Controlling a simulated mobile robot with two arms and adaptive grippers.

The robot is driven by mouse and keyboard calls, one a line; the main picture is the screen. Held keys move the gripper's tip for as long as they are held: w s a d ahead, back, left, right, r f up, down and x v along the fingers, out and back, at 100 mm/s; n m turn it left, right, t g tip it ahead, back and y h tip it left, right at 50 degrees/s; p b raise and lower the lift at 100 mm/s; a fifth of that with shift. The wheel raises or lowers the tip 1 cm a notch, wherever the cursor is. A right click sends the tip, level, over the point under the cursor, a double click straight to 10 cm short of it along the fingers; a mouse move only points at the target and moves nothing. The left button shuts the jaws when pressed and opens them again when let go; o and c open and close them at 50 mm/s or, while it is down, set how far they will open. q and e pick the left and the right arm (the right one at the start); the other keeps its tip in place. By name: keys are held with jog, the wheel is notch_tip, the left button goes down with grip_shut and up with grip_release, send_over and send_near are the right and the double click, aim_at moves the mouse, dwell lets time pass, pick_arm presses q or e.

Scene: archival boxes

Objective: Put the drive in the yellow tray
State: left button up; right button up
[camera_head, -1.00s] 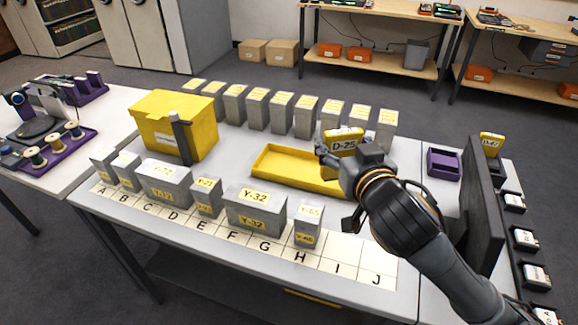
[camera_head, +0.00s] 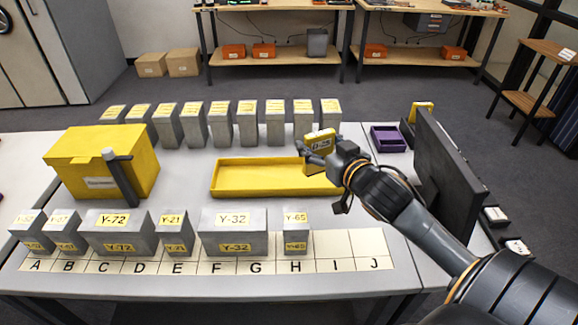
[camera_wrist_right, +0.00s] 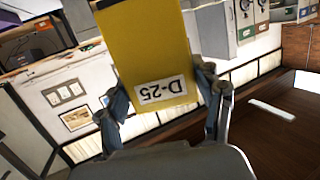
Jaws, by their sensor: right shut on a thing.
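The drive (camera_head: 320,141) is a yellow block with a white label reading D-25. My right gripper (camera_head: 318,150) is shut on it and holds it over the right end of the yellow tray. In the right wrist view the drive (camera_wrist_right: 150,45) sits between the two fingers of the gripper (camera_wrist_right: 160,105). The yellow tray (camera_head: 250,189) is a long, shallow, open tray lying on the grey table, and its visible inside is empty. The drive seems to be above the tray rather than resting in it. My left gripper is not in view.
Grey boxes with yellow labels stand in a back row (camera_head: 220,125) and on a lettered strip (camera_head: 350,265) in front. A yellow box (camera_head: 90,170) stands at the left. A purple bin (camera_head: 388,139) and a dark upright panel (camera_head: 445,185) are at the right.

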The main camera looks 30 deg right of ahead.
jog(key=shift+w+d+f+b, duration=0.1)
jog(key=shift+w+d+f, duration=0.05)
jog(key=shift+w+f, duration=1.8)
jog(key=shift+w+d+f+b, duration=0.15)
jog(key=shift+w+f, duration=1.7)
jog(key=shift+f, duration=0.15)
jog(key=shift+w+d+f+b, duration=0.1)
jog(key=shift+w+d+f, duration=0.05)
jog(key=shift+w+f, duration=1.8)
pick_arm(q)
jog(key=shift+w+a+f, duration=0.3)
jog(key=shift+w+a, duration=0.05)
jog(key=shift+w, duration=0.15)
pick_arm(e)
jog(key=shift+f, duration=0.2)
jog(key=o, duration=1.3)
